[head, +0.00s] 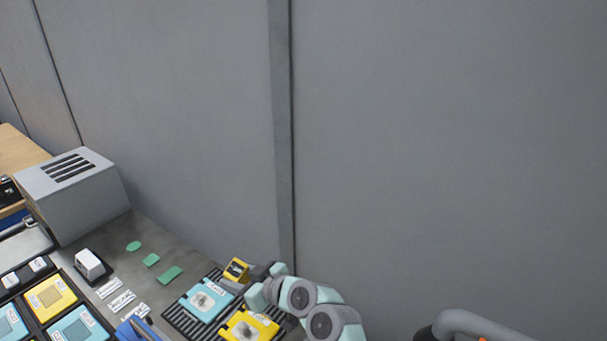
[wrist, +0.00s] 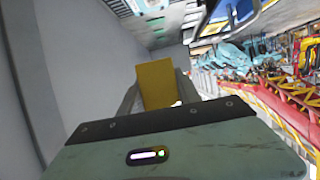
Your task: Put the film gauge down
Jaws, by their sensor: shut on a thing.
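The film gauge appears to be the small yellow block with a dark face (head: 236,268) at my gripper in the head view. In the wrist view its plain yellow side (wrist: 155,84) stands between the two fingers. My gripper (wrist: 157,92) is shut on it. In the head view my gripper (head: 258,272) is beside the wall, just behind the slatted black racks. I cannot tell whether the gauge touches anything below it.
A blue plate (head: 207,299) and a yellow plate (head: 250,327) lie on the slatted racks. Green pieces (head: 151,260), white labels (head: 121,302) and a white block (head: 89,263) are on the grey bench. A grey vented box (head: 90,205) stands left. The wall is close behind.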

